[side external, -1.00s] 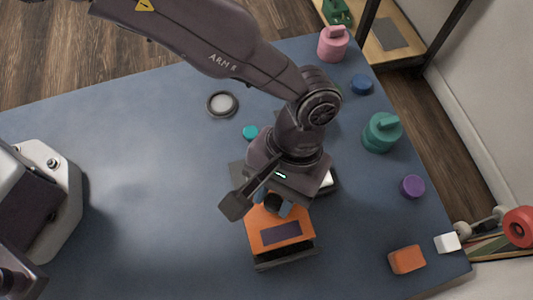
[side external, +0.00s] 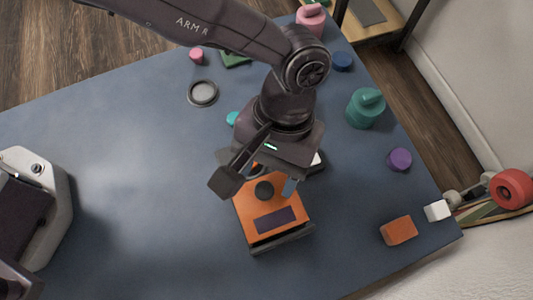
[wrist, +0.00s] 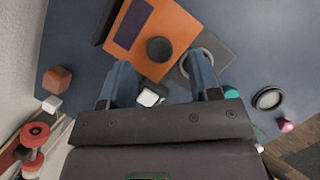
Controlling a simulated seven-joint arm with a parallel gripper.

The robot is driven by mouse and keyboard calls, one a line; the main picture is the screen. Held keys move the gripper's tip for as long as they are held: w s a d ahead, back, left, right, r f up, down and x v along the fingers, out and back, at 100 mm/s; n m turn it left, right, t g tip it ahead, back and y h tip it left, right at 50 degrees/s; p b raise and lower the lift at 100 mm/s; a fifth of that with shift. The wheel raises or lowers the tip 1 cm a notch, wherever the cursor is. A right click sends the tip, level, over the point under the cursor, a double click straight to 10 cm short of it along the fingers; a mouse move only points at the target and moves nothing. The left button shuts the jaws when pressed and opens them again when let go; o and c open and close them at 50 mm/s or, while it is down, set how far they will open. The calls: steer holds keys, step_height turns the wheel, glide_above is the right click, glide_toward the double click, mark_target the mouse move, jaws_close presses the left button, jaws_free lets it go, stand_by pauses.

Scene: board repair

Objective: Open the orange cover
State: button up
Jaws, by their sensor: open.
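The orange cover (side external: 283,211) lies flat on a dark base, with a dark window panel and a dark round knob (side external: 264,190) on top. In the wrist view the orange cover (wrist: 176,24) is at the top and its knob (wrist: 160,49) shows just beyond my fingertips, between the two finger lines. My gripper (side external: 273,180) is open and empty, above the knob end of the cover. Its two blue-grey fingers also show in the wrist view (wrist: 160,68), apart from each other. One finger is partly hidden in the side view.
A grey plate (wrist: 227,52) adjoins the cover, with a white piece (wrist: 150,97) nearby. An orange block (side external: 398,230), white cube (side external: 436,210), purple cylinder (side external: 399,159) and teal container (side external: 365,108) stand to the right. A round ring (side external: 202,93) lies behind. The table's left middle is clear.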

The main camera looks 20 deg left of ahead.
steer(key=v, duration=1)
steer(key=shift+r, duration=0.25)
steer(key=shift+w, duration=0.1)
steer(key=w+a+r+m+t, duration=0.15)
steer(key=a+r, duration=0.25)
steer(key=a, duration=0.7)
steer(key=a+r+m+t, duration=0.3)
steer(key=a+r, duration=0.2)
steer(key=a, duration=0.6)
steer(key=s+a+r+n+t, duration=0.2)
steer(key=s+a+r, duration=0.1)
steer(key=a, duration=0.6)
steer(key=s+a+r+n+t, duration=0.2)
steer(key=s+a, duration=0.4)
steer(key=a, duration=0.4)
steer(key=shift+s+r+t, duration=0.15)
steer(key=shift+r+t, duration=0.6)
steer(key=shift+t, duration=0.1)
